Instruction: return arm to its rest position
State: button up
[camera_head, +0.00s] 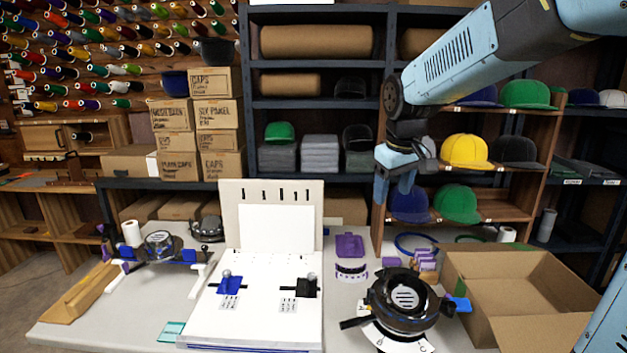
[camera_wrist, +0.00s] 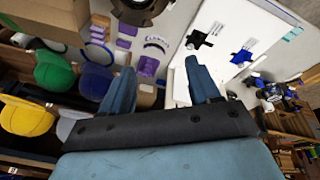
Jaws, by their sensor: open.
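My blue-grey arm reaches in from the upper right in the head view. My gripper (camera_head: 393,190) hangs in the air above the back of the table, in front of the cap shelf. In the wrist view its two blue fingers (camera_wrist: 162,92) stand apart with nothing between them, so it is open and empty. Both fingers appear clear of the table and of the things on it.
A black round device (camera_head: 404,298) stands on the table (camera_head: 345,300) beside an open cardboard box (camera_head: 515,290). A white board (camera_head: 255,310) with blue and black clamps lies left of them. Purple pieces (camera_head: 350,246) lie behind. Caps fill the wooden shelf (camera_head: 545,150) behind my arm.

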jog(key=s+d+m+t, duration=0.1)
jog(key=s+d+m, duration=0.1)
jog(key=s, duration=0.8)
jog(key=s+d+m+t, duration=0.1)
jog(key=s+d+m, duration=0.2)
jog(key=s, duration=0.8)
jog(key=shift+d+f, duration=0.15)
jog(key=shift+d, duration=0.5)
jog(key=shift+s, duration=0.1)
